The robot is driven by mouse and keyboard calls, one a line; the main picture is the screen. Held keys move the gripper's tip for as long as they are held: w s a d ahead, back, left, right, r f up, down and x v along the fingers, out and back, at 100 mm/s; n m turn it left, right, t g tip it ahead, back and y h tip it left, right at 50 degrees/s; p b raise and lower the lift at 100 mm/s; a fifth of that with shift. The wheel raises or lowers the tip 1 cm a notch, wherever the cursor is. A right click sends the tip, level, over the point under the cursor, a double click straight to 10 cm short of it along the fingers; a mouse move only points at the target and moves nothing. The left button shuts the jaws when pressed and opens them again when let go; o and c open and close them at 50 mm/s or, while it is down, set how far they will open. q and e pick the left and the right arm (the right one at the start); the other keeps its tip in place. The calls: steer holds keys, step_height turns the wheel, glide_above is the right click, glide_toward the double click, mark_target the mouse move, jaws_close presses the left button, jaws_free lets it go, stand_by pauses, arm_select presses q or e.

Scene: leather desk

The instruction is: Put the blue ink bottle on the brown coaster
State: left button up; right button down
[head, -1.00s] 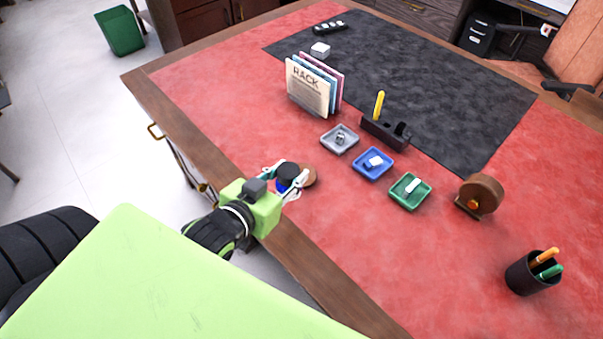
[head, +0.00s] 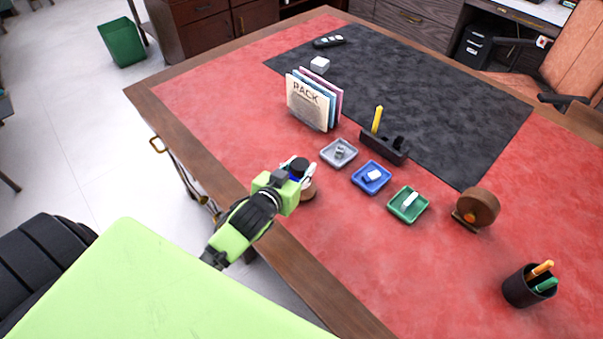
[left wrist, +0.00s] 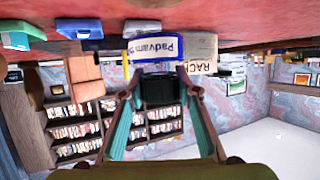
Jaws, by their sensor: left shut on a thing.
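The blue ink bottle (head: 295,178) has a black cap and is upright in my left gripper (head: 301,174), near the desk's left edge. In the left wrist view, which is upside down, its white-and-blue label (left wrist: 158,48) and dark cap (left wrist: 162,88) show between my left fingers (left wrist: 160,75). The left gripper is shut on the bottle. The brown coaster (head: 309,193) lies on the red desk top just below the bottle in the head view, partly hidden by the gripper. The bottle looks raised above the desk; the exact gap is unclear. My right gripper is not in view.
Grey (head: 325,157), blue (head: 359,180) and green (head: 395,210) trays lie to the right of the gripper. Red surface around the coaster is free.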

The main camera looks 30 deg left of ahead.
mark_target(301, 175)
arm_select(q)
steer(key=shift+w+a+f, duration=0.2)
steer(key=shift+w+f, duration=0.5)
steer(key=shift+f, duration=0.05)
step_height(301, 175, down, 3)
steer(key=shift+r+p, duration=0.1)
steer(key=shift+p, duration=0.25)
steer(key=shift+f, duration=0.25)
steer(key=shift+f, duration=0.1)
steer(key=o, duration=1.3)
steer(key=shift+o, duration=0.2)
